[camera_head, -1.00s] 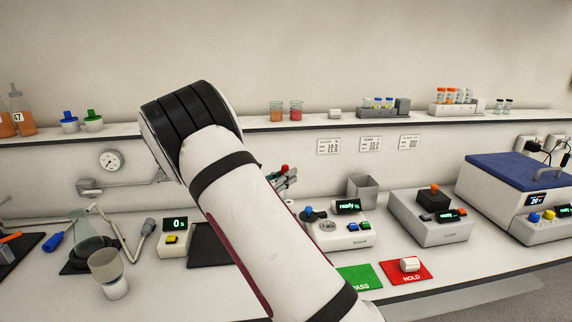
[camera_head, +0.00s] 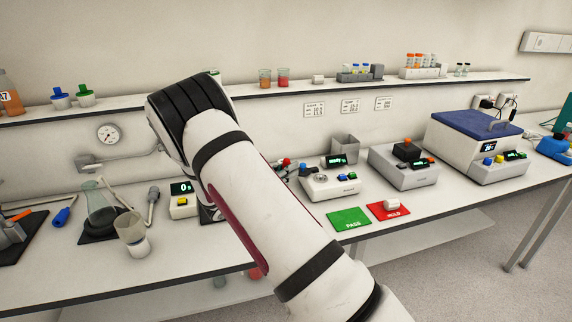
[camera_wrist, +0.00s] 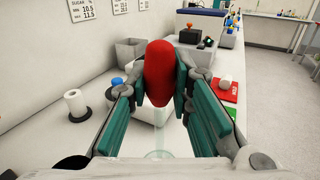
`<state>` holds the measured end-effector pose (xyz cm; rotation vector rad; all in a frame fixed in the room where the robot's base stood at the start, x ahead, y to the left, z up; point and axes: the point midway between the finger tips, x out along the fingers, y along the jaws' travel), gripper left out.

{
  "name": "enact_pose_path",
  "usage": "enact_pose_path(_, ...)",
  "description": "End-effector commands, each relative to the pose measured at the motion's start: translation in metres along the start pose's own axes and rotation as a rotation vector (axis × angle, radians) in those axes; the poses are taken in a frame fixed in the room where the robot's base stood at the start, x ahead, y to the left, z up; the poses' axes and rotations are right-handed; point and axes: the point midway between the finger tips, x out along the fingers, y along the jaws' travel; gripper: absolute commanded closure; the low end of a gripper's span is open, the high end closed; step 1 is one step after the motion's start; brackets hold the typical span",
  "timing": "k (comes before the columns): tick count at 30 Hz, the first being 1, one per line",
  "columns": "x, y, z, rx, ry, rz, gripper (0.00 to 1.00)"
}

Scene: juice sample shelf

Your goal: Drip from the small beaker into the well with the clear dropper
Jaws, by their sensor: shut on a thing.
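In the wrist view my gripper (camera_wrist: 167,85) is shut on a red rubber bulb (camera_wrist: 172,72), its teal pads on either side. A faint clear tube and ring (camera_wrist: 160,154) show below it, so this looks like the clear dropper. In the head view the bulb (camera_head: 286,162) shows just past my arm, which hides most of my gripper. Two small beakers stand on the shelf, one orange (camera_head: 265,79) and one red (camera_head: 283,78). A grey instrument reading "ready" has a round plate (camera_head: 321,178) on top, possibly the well. I cannot see liquid in the dropper.
A grey bin (camera_head: 345,147) stands behind the instrument. Green PASS (camera_head: 349,219) and red HOLD (camera_head: 377,209) mats lie in front, a white cylinder (camera_head: 392,205) on HOLD. A flask (camera_head: 101,212) and a cup on a stand (camera_head: 131,230) are at the left. A blue-lidded machine (camera_head: 476,138) stands right.

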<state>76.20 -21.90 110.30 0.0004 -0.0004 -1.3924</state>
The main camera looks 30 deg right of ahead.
Motion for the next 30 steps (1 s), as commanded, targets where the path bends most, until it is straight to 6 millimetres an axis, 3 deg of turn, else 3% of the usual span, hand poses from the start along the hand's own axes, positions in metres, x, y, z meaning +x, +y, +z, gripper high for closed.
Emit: enact_pose_path(30,0.0,0.0,-0.078,-0.001,0.0,0.0,0.9)
